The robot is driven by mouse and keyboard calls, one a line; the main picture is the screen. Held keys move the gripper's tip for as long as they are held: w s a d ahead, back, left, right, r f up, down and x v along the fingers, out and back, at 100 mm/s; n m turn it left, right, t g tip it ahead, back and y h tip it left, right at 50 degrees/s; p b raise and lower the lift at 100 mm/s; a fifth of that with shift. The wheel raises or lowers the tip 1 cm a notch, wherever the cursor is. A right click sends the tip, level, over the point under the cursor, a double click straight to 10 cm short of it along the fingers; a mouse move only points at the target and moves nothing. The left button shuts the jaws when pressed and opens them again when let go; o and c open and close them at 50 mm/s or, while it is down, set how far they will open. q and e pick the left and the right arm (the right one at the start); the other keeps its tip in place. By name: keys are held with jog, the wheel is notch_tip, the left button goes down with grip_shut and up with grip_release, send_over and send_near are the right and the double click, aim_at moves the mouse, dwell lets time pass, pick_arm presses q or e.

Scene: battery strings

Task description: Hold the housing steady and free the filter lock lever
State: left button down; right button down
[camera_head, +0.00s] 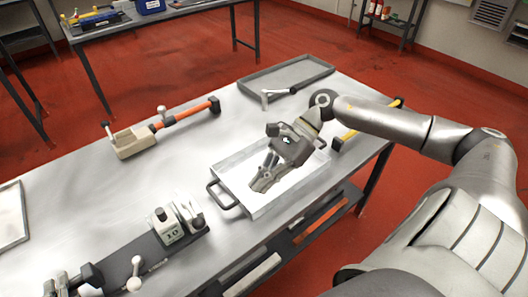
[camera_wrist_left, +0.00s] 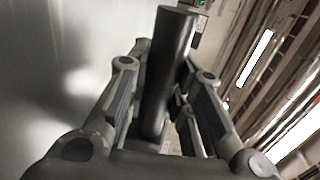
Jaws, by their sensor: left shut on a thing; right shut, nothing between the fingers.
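A dark bar (camera_head: 150,253) lies at the table's lower left. It carries a pale block marked 10 (camera_head: 170,233) with grey knobs on top. A small lever with a pale knob (camera_head: 136,261) stands on the bar, nearer its left end. I cannot tell which part is the filter lock lever. My left gripper (camera_head: 72,280), partly cut off at the bottom-left edge, is shut on a black cylindrical handle (camera_head: 92,274). The left wrist view shows this handle (camera_wrist_left: 170,75) between both fingers. My right gripper (camera_head: 259,186) is shut and empty over a metal tray.
The metal tray (camera_head: 226,180) has a side handle. A beige housing with an orange bar (camera_head: 185,115) lies further back. A yellow bar (camera_head: 347,137) is beside my right arm. Bare table (camera_head: 95,190) lies at left.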

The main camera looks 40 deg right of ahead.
pick_arm(q)
jog(key=shift+s+f, duration=0.2)
jog(key=shift+f, duration=0.3)
jog(key=c, duration=1.4)
grip_release()
jog(key=shift+o, duration=1.1)
jog(key=shift+w, duration=0.1)
jog(key=shift+r, duration=0.15)
jog(key=shift+r, duration=0.1)
jog(key=v, duration=1.2)
jog(key=shift+a, duration=0.1)
jog(key=shift+w, duration=0.1)
